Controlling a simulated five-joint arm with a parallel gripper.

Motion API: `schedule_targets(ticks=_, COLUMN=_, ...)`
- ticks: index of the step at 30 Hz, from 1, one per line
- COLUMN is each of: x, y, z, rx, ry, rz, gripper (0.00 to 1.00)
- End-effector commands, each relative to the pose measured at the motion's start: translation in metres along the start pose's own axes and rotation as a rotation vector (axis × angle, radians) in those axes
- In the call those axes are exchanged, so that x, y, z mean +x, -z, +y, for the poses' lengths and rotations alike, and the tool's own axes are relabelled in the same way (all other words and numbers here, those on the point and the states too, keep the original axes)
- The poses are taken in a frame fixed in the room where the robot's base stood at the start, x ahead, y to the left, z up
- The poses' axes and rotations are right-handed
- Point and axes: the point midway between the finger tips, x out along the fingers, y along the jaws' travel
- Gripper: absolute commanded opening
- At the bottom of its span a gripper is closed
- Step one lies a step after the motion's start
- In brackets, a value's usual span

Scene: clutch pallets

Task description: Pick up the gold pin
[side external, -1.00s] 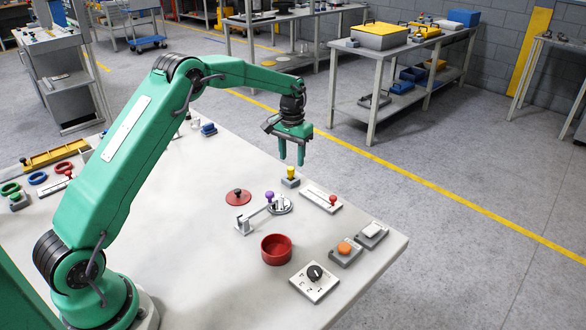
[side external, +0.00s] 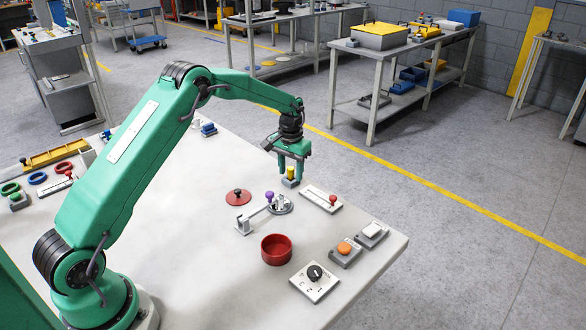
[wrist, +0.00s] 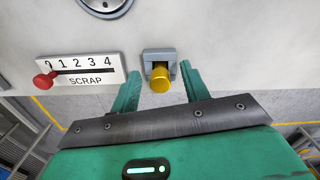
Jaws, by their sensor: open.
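The gold pin (side external: 291,172) stands upright in a small grey block (side external: 290,184) near the far edge of the table. In the wrist view the gold pin (wrist: 161,80) shows its round end between my two fingers, with the grey holder (wrist: 159,57) behind it. My gripper (side external: 291,178) is open, pointing down, with one finger on each side of the pin. In the wrist view my gripper (wrist: 158,90) shows a gap on both sides, the right finger looking closer to the pin. Neither finger seems to touch it.
A scrap slider plate with a red knob (side external: 333,199) lies close by on the right. A lever with a purple knob (side external: 269,196) stands to the front left, beside a red disc (side external: 238,197). A red bowl (side external: 277,250) is nearer the front. The table edge is just behind the pin.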

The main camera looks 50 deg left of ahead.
Motion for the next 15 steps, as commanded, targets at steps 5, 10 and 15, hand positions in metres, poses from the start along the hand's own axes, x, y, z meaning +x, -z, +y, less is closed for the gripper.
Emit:
schedule_targets(ticks=5, x=-0.0002, y=0.0, z=0.0, rx=0.0, ry=0.0, rz=0.0, gripper=0.46)
schedule_targets(ticks=10, x=-0.0003, y=0.0001, z=0.0, rx=0.0, ry=0.0, rz=0.0, gripper=0.2)
schedule_targets(ticks=15, x=-0.0004, y=0.0001, z=0.0, rx=0.0, ry=0.0, rz=0.0, gripper=0.0)
